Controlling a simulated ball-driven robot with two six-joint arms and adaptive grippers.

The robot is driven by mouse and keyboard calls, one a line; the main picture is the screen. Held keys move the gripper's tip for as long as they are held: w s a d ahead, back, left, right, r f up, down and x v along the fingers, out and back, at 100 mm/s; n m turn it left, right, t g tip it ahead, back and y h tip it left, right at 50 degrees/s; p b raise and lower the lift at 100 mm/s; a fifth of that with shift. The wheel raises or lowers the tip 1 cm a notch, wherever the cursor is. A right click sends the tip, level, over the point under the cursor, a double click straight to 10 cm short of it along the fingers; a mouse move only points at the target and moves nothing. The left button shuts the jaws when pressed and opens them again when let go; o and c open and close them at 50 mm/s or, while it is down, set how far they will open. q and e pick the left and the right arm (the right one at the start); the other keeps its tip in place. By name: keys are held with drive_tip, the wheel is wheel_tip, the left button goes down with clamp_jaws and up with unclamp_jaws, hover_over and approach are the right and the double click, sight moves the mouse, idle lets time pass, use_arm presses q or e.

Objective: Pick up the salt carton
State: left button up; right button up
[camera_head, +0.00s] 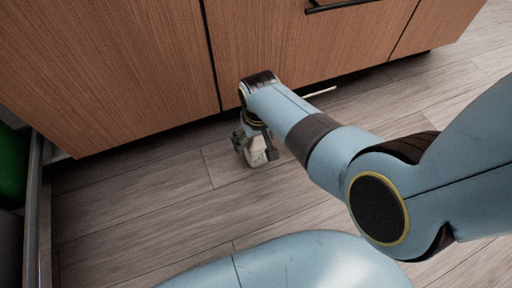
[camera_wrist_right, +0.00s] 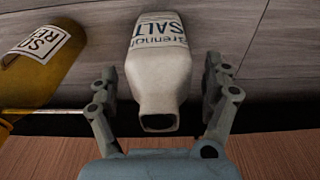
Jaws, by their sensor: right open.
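The salt carton (camera_wrist_right: 160,62) is a pale cream container with dark "SALT" lettering. In the right wrist view it lies between the two fingers of my right gripper (camera_wrist_right: 161,100), its dark open end towards the camera. The fingers are apart, one on each side, and I see gaps beside the carton. In the head view the carton (camera_head: 257,156) shows small on the wooden floor, partly covered by my right gripper (camera_head: 252,142), close to the cabinet front. My left gripper is not in view.
A yellow-brown bottle (camera_wrist_right: 40,58) with a white label lies left of the carton in the wrist view. Wooden cabinets (camera_head: 120,70) stand right behind the gripper. A thin pale stick (camera_head: 318,92) lies by the cabinet base. The floor (camera_head: 150,205) in front is clear.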

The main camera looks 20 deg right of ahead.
drive_tip(key=shift+c, duration=0.3)
drive_tip(key=c, duration=1.5)
drive_tip(key=shift+c, duration=0.2)
